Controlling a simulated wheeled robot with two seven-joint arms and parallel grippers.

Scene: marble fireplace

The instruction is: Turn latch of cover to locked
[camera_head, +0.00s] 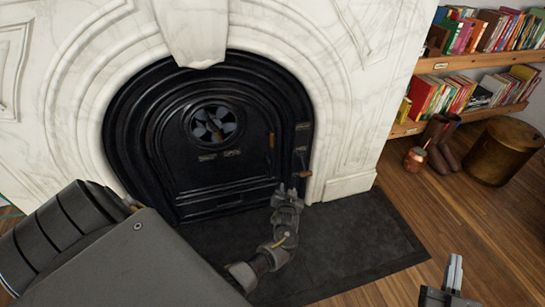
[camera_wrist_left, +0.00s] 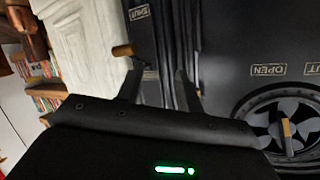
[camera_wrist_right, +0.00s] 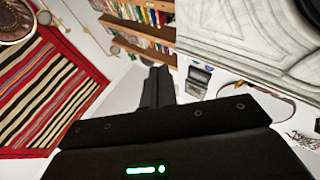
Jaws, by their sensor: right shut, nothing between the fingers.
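The black arched fireplace cover (camera_head: 222,170) is closed in the marble surround. A brass-coloured latch handle (camera_head: 301,174) sticks out at its right edge, below small label plates (camera_head: 302,127). In the left wrist view this handle (camera_wrist_left: 123,50) is at the tip of one finger, outside the gap between the fingers. My left gripper (camera_head: 287,189) is open and empty, just below and left of the handle. Whether the finger touches it, I cannot tell. The latch's base is partly hidden in the left wrist view. My right gripper (camera_head: 455,268) is shut and empty, away from the cover.
A round vent (camera_head: 213,124) with its own brass knob (camera_wrist_left: 287,130) sits in the cover. A second small brass piece (camera_head: 271,140) is left of the latch. Bookshelves (camera_head: 485,62), boots (camera_head: 440,145) and a brass bucket (camera_head: 502,152) stand at right.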

